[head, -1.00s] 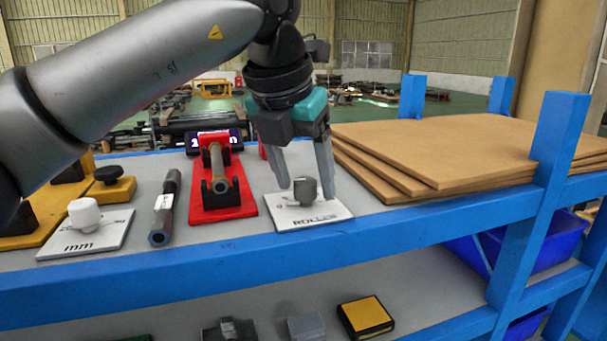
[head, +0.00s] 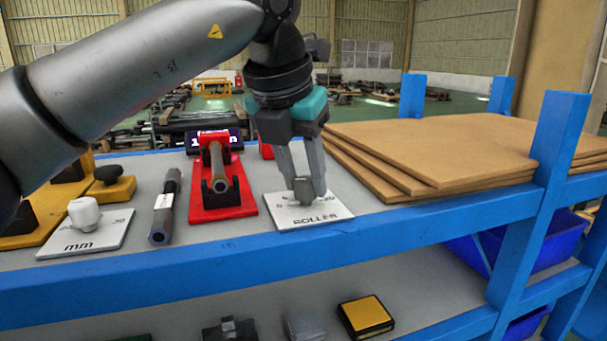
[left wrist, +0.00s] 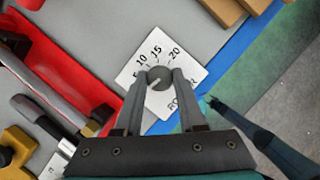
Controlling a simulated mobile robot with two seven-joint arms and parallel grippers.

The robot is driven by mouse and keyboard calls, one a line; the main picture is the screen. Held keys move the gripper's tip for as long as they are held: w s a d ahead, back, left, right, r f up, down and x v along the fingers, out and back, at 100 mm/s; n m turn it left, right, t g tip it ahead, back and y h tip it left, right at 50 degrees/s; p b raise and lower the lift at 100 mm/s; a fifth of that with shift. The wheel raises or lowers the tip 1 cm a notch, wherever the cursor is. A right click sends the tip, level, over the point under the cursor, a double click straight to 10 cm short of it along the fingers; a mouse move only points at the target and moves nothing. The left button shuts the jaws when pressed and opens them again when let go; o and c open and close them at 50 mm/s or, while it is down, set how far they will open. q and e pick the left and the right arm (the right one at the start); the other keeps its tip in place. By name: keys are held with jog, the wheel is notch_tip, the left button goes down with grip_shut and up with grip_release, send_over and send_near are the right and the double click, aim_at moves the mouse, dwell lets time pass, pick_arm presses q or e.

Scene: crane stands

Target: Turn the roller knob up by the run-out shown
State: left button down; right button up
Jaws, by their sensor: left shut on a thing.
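The roller knob (head: 304,189) is a grey knob on a white plate (head: 322,217) marked ROLLER, on the shelf top. My left gripper (head: 303,182) comes down from above and is shut on the knob, one finger on each side. The run-out display (head: 214,138) is a dark screen behind the red stand; its digits are partly covered and unreadable.
A red stand (head: 240,201) bearing a shaft is left of the plate. Further left are a dark tube (head: 165,207) and a white knob (head: 84,213) on an mm plate. Stacked brown boards (head: 435,155) lie to the right. The blue shelf edge (head: 230,256) runs in front.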

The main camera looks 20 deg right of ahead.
pick_arm(q)
jog(key=shift+m, duration=0.4)
jog(key=m+p, duration=0.1)
jog(key=m+g+h+p, duration=0.1)
jog(key=shift+w+a+r+m, duration=0.1)
jog(key=shift+r+m, duration=0.05)
jog(key=shift+m, duration=0.25)
jog(key=m+g+p, duration=0.1)
jog(key=m+p, duration=0.2)
jog(key=shift+w+h, duration=0.1)
jog(key=shift+h, duration=0.2)
jog(key=m+g+p, duration=0.2)
jog(key=m+p, duration=0.3)
jog(key=shift+w+r+m, duration=0.1)
jog(key=shift+m, duration=0.3)
jog(key=shift+w+m+g+y+p, duration=0.1)
jog(key=shift+m+g+y+p, duration=0.3)
jog(key=shift+m+g+p, duration=0.8)
jog(key=shift+f+m+t, duration=0.2)
jog(key=shift+m+t, duration=0.2)
jog(key=shift+m, duration=0.2)
jog(key=c, duration=0.5)
grip_release()
